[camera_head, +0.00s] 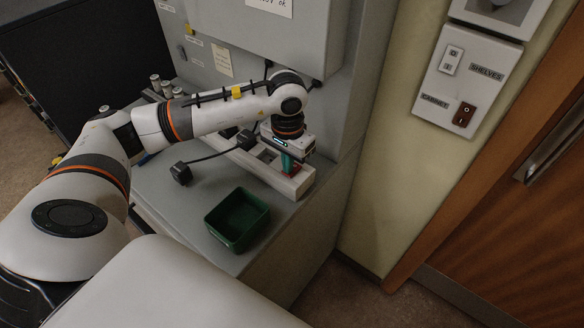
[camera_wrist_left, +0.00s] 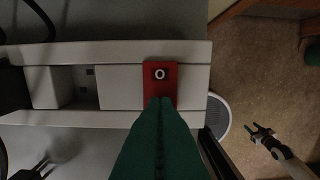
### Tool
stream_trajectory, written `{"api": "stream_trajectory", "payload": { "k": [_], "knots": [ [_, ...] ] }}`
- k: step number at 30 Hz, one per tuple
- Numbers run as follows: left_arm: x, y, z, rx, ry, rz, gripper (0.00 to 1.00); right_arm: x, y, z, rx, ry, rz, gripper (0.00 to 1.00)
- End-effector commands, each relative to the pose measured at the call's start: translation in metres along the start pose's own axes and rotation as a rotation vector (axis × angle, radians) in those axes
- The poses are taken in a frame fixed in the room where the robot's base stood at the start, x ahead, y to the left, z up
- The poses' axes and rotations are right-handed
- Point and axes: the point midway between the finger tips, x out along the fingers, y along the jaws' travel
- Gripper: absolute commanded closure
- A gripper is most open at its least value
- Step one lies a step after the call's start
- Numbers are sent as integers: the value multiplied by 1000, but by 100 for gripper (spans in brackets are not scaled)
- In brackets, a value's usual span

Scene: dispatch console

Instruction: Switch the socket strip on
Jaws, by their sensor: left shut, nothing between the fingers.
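The socket strip (camera_head: 292,184) lies on the grey counter, its near end close to the counter's edge. In the left wrist view the pale strip (camera_wrist_left: 115,86) runs across, with a red rocker switch (camera_wrist_left: 160,73) near its right end. A white "O" shows on the switch's far part. The switch's near part is hidden behind my fingers. My left gripper (camera_head: 289,166) points down over the switch. Its green fingers (camera_wrist_left: 160,104) are shut, empty, with their tips at the switch; contact is unclear. What looks like my right gripper (camera_wrist_left: 263,135) shows small above the floor, its fingers unclear.
A green open box (camera_head: 214,229) stands on the counter in front of the strip. A black plug (camera_head: 181,173) with a cable lies to the left. A wall plate (camera_head: 464,81) with shelves and cabinet switches is at the right, beside a wooden door (camera_head: 510,215).

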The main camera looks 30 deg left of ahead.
Motion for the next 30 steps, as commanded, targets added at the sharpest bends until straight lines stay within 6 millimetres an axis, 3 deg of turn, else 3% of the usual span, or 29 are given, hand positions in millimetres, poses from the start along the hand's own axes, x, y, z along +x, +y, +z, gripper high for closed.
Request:
{"api": "stream_trajectory", "payload": {
  "k": [13, 30],
  "knots": [
    [1, 0, 0, 0, 0, 0, 100, 3, 0, 0, 0, 0, -1, 55],
    [-43, 0, 0, 0, -1, 1, 100, -15, -1, 1, -1, 0, 0, 55]
  ]
}}
